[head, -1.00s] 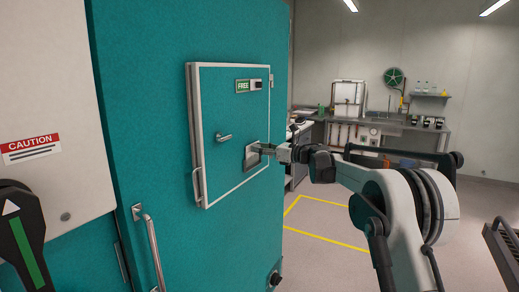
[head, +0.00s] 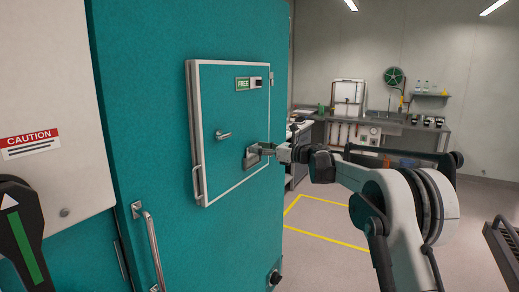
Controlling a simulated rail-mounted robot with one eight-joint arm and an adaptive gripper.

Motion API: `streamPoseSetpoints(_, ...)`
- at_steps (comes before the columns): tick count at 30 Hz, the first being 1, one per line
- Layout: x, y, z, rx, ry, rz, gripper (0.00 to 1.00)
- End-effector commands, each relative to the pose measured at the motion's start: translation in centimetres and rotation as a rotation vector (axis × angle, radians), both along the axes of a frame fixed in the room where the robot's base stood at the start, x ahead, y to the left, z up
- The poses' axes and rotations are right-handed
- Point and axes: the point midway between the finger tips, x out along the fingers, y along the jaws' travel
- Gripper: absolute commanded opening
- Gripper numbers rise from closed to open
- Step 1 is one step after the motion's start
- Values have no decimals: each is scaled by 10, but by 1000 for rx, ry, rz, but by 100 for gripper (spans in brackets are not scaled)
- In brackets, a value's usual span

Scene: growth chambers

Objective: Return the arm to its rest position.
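My arm (head: 385,195) reaches in from the right side of the head view, bent at a large joint, with its forearm pointing left. My gripper (head: 262,150) is at the front of a teal hatch door (head: 225,100) with a white frame. It is close to a small grey fitting (head: 250,160) on the lower right of that door. I cannot tell whether it touches the fitting, or whether its fingers are open or shut.
The hatch door has a lever handle (head: 223,135), a side bar handle (head: 197,182) and a green FREE sign (head: 243,84). A larger bar handle (head: 150,247) is below left. A workbench (head: 425,138) stands behind. Yellow floor lines (head: 325,236) mark open floor.

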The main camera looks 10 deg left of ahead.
Motion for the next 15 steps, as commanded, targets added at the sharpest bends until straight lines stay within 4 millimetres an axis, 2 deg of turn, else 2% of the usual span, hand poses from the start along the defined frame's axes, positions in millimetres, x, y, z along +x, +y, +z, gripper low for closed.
streamPoseSetpoints(15, -2, -5, 0, 0, 0, -1, 48)
